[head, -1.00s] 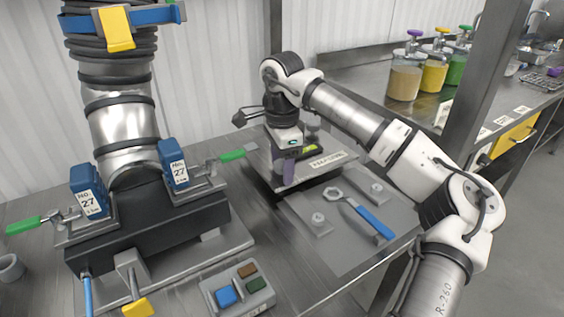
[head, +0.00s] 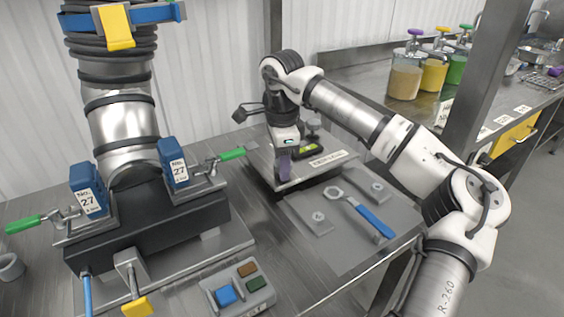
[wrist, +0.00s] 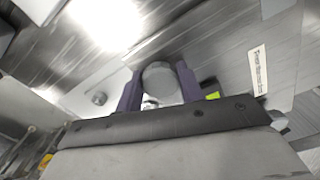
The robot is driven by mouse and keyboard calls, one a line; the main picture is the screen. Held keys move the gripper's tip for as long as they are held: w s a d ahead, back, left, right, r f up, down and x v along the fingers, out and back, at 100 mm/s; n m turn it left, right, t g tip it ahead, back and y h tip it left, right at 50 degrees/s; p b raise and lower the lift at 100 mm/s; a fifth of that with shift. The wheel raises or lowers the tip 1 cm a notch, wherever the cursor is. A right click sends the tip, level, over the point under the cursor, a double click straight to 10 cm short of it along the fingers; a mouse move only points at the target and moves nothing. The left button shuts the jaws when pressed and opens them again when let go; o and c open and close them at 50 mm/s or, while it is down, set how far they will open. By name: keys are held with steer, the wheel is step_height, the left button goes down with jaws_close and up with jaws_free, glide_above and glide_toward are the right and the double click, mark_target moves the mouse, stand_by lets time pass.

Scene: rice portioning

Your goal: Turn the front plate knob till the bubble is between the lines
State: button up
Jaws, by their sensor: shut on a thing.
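My gripper (head: 284,178) points down at the front of the levelling plate (head: 296,180). In the wrist view its two purple fingers (wrist: 160,84) are shut on a round grey knob (wrist: 160,78), one finger on each side. The knob is hidden behind the fingers in the head view. The yellow-green bubble level (head: 306,148) sits on the plate just right of my gripper. It is partly covered in the wrist view (wrist: 212,96). The bubble and its lines are too small to make out. A label on the plate (head: 328,159) seems to read "KEEP LEVEL".
A blue-handled wrench (head: 365,217) lies on the grey mat (head: 330,240) in front of the plate. A clamped machine with blue "27" blocks (head: 173,163) stands at left, a button box (head: 238,290) before it. A dark post (head: 485,80) and jars (head: 405,80) are at right.

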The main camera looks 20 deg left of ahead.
steer(key=m, duration=0.5)
steer(key=shift+b, duration=0.35)
steer(key=m, duration=0.5)
steer(key=shift+w, duration=0.1)
steer(key=o, duration=1)
step_height(320, 180, up, 14)
steer(key=shift+f, duration=0.1)
stand_by(0.4)
